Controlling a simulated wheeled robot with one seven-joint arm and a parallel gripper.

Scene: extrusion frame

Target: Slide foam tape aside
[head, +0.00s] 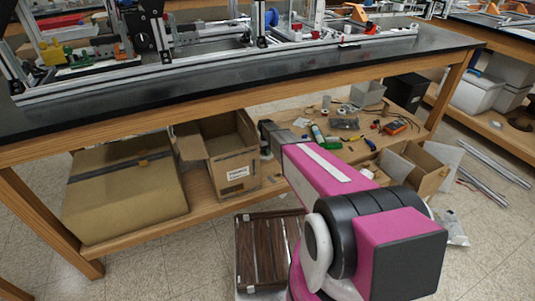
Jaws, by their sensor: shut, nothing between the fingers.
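Small roll-like items lie on the wooden lower shelf under the bench: a pale upright roll (326,101) and a flat whitish ring (301,122). I cannot tell which, if either, is the foam tape.
The open box (233,172) and a large closed carton (120,195) fill the shelf's left. Tools, a multimeter (394,126), a bagged item (344,124) and a small open carton (424,168) are right. The black benchtop (340,62) overhangs the shelf.

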